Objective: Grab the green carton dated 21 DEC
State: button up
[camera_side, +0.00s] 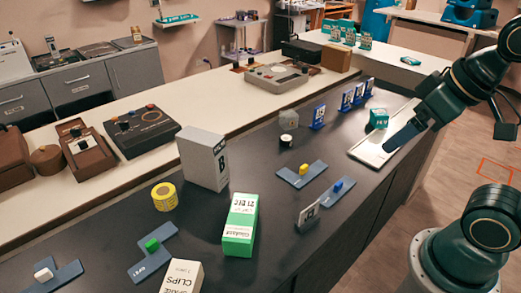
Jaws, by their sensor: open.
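A green and white carton (240,225) stands on the dark counter at the front centre. Its print is upside down in this view and appears to read 21 DEC. A smaller green box (378,118) with a white label is farther back on the right, close to my gripper. My gripper (393,143) is open over the pale tray at the right, well behind and to the right of the front carton. It is not touching that carton. The gap between the fingers is hard to make out from here.
A grey box marked B (203,160), a yellow tape roll (164,197) and a SPARE CLIPS box (182,277) stand left of the carton. The pale tray (361,152) edges the counter.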

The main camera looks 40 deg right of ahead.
jog(key=m+g+y, duration=0.4)
jog(key=m+g, duration=0.5)
jog(key=m, duration=0.1)
send_over(243, 215)
jog(key=w+d, duration=0.3)
notch_tip(243, 215, down, 18)
jog(key=shift+s+r, duration=0.15)
jog(key=shift+r, duration=0.1)
jog(key=shift+d, duration=0.1)
jog(key=shift+d+x, duration=0.2)
jog(key=shift+x, duration=4.1)
jog(key=shift+f, duration=0.25)
